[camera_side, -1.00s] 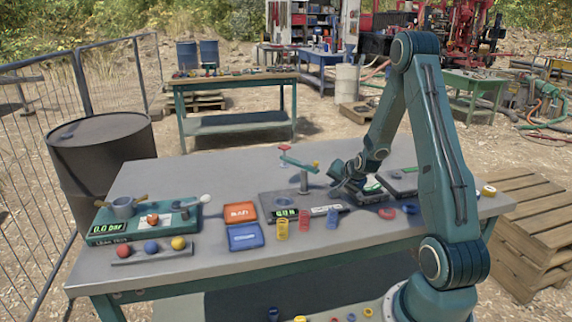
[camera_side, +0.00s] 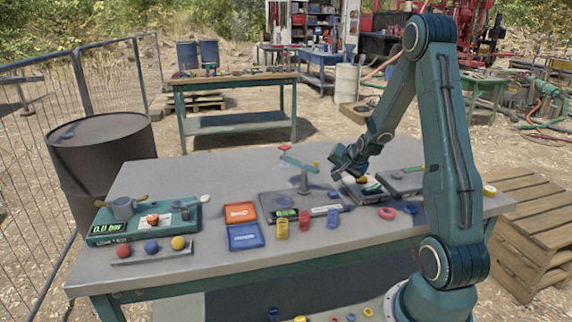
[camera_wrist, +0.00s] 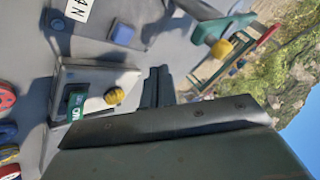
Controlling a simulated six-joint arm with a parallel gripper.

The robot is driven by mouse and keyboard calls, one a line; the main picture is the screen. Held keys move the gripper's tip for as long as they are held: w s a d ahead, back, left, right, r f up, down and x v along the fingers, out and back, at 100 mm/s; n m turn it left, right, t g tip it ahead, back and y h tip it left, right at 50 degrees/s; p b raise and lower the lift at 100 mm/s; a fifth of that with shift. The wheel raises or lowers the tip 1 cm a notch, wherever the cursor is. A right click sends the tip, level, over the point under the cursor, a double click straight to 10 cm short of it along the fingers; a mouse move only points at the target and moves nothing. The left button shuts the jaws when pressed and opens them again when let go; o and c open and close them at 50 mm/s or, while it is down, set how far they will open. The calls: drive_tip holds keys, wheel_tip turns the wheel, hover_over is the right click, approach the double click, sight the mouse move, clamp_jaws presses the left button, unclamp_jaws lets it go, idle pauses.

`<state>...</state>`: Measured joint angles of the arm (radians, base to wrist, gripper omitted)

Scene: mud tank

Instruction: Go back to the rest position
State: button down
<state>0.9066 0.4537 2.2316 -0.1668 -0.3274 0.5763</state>
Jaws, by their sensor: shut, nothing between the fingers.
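My gripper (camera_side: 343,160) is shut and empty in the side view, held above the right half of the grey workbench (camera_side: 150,265). It is just above and left of a small grey device (camera_side: 358,193), and a gap shows between them. In the wrist view my dark gripper fingers (camera_wrist: 157,87) are together. Beside them is a grey device with a green display and a yellow knob (camera_wrist: 114,95).
A post with a green lever (camera_side: 299,165) stands just left of my gripper. Red (camera_side: 304,219), yellow (camera_side: 282,229) and blue (camera_side: 332,218) pieces stand along the front. A green gauge unit (camera_side: 145,230) is at left. Above the bench is free room.

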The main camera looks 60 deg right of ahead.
idle(0.6)
drive_tip(key=a+r+n+y, duration=0.2)
drive_tip(key=a+r+n, duration=0.3)
drive_tip(key=a, duration=0.6)
drive_tip(key=a+r+n+y, duration=0.1)
drive_tip(key=a+r+n, duration=0.2)
drive_tip(key=a+r, duration=0.6)
drive_tip(key=s+a+r+n+g+y, duration=0.1)
drive_tip(key=s+a+r+n+y, duration=0.1)
drive_tip(key=s+a+n, duration=0.6)
drive_tip(key=s+a+r, duration=0.1)
drive_tip(key=s+a, duration=0.6)
drive_tip(key=a, duration=0.1)
drive_tip(key=shift+s+r+n+g+y, duration=0.2)
drive_tip(key=shift+s+n+g+y, duration=0.1)
drive_tip(key=shift+s+n+y, duration=0.1)
